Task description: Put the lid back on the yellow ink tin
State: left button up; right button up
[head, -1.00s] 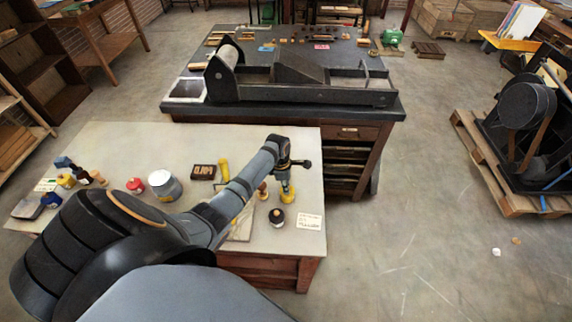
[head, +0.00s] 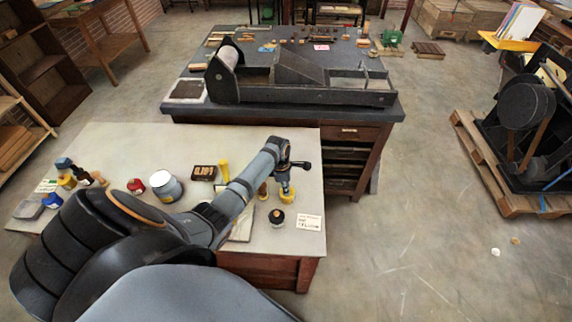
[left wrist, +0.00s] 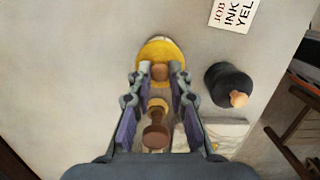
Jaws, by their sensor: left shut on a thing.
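The round yellow lid (left wrist: 157,47) with a wooden knob (left wrist: 160,73) is at the tips of my left gripper (left wrist: 159,70) in the left wrist view. The fingers are shut on the knob. In the head view, yellow (head: 287,194) shows just below the left gripper (head: 286,180), over the right part of the pale table. I cannot tell how much of this yellow is lid and how much is tin, or whether the lid touches a tin. My right gripper is not in view.
A dark round piece with a wooden knob (head: 277,217) stands close by, near a printed card (head: 309,222). A brown wooden handled piece (left wrist: 155,130) stands between the finger bases in the wrist view. A grey jar (head: 167,187) and type block (head: 204,172) stand left.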

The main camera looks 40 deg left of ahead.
pick_arm(q)
jog(key=shift+p, duration=0.45)
dwell(0.4)
jog(key=o, duration=0.9)
jog(key=shift+o, duration=0.2)
jog(key=o, duration=0.5)
